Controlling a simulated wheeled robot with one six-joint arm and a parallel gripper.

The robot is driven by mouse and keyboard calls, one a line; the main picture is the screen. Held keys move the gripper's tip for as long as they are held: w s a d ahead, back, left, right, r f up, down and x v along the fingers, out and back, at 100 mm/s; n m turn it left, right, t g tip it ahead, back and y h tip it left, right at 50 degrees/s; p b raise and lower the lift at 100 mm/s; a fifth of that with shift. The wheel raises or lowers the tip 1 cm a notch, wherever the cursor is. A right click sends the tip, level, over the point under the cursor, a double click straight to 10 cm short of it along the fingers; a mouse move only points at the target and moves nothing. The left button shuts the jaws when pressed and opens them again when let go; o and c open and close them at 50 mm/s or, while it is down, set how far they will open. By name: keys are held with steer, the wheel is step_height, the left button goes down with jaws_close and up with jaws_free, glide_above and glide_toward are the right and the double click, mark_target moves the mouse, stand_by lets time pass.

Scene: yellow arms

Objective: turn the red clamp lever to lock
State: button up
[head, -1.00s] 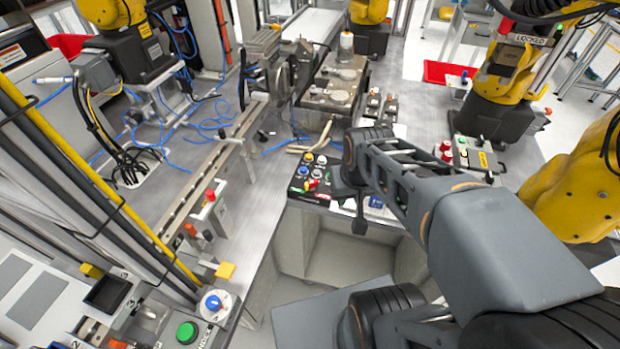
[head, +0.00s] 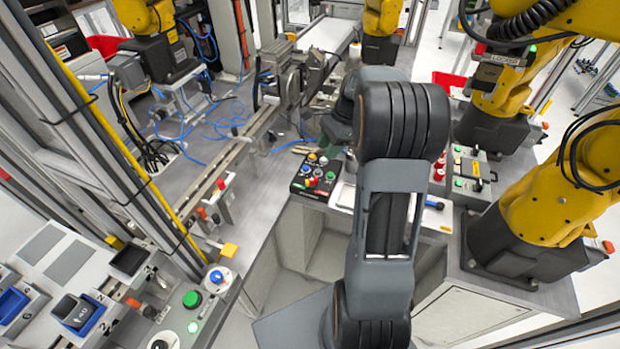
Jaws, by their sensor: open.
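Small red-topped levers stand along the long metal rail left of centre. One upright red handle (head: 221,184) is on the rail's near side, with an orange-red one (head: 202,213) just below it. I cannot tell for sure which is the clamp lever, or whether it is locked. My gripper (head: 335,130) shows only in part, dark grey, behind my raised arm's big joint. It is open and apart from these red handles, up and to their right. Its fingertips are hard to make out, and nothing is seen between them.
A black button box (head: 316,176) sits at the bench edge below my gripper. Yellow robot arms stand at right (head: 552,185) and at the back. A panel with a green button (head: 192,299) is at lower left. Blue cables (head: 205,130) lie on the bench left of the rail.

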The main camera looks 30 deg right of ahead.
mark_target(313, 179)
steer(key=x, duration=1.1)
steer(key=shift+a+f+p, duration=0.1)
steer(key=shift+f+p, duration=0.25)
steer(key=shift+c, duration=0.2)
